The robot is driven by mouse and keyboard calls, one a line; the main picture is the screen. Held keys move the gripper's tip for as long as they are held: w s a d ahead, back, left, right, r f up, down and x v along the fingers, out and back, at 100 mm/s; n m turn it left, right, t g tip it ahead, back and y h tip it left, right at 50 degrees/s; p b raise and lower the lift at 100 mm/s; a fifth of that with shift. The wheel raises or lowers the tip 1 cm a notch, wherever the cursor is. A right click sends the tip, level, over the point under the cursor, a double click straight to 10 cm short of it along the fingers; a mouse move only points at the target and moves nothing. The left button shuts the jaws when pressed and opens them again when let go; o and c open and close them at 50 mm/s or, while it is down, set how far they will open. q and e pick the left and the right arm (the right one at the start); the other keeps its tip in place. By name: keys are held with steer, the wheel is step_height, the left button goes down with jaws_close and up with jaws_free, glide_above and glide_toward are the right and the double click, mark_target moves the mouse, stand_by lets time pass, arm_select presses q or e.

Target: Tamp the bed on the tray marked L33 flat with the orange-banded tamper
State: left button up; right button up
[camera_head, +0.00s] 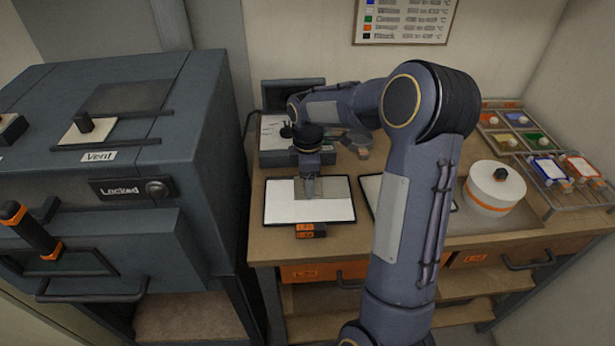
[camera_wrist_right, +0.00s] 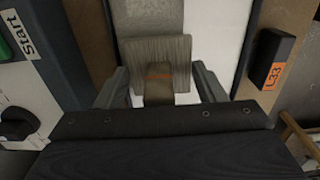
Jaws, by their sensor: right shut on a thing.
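The tray marked L33 (camera_head: 283,210) is a pale, dark-rimmed rectangle on the bench, and its white surface shows in the right wrist view (camera_wrist_right: 216,38). Its orange L33 label (camera_wrist_right: 273,76) sits on a dark block at its front edge. A grey, grainy bed (camera_wrist_right: 152,18) lies on the tray. My right gripper (camera_wrist_right: 160,92) is shut on the tamper (camera_wrist_right: 155,55), a wooden block with an orange band, over the bed. I cannot tell whether the block touches the bed. In the head view my right gripper (camera_head: 309,192) is above the tray's middle. My left gripper is not in view.
A dark kiln-like cabinet (camera_head: 200,120) marked Vent and Locked stands left of the bench. A second tray (camera_head: 370,188) is partly hidden behind my right arm. A round white drum (camera_head: 495,187) and compartments of coloured items (camera_head: 510,120) are at the right.

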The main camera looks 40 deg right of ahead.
mark_target(331, 191)
steer(key=shift+f, duration=0.6)
steer(key=shift+f+b, duration=0.3)
steer(key=shift+b, duration=0.05)
stand_by(0.7)
steer(key=shift+r+p, duration=0.95)
steer(key=shift+r, duration=0.2)
steer(key=shift+s+d, duration=0.55)
steer(key=shift+d, duration=0.3)
steer(key=shift+s+d, duration=0.55)
steer(key=shift+d, duration=0.35)
steer(key=shift+s+d, duration=0.55)
steer(key=shift+d, duration=0.3)
steer(key=shift+f, duration=0.1)
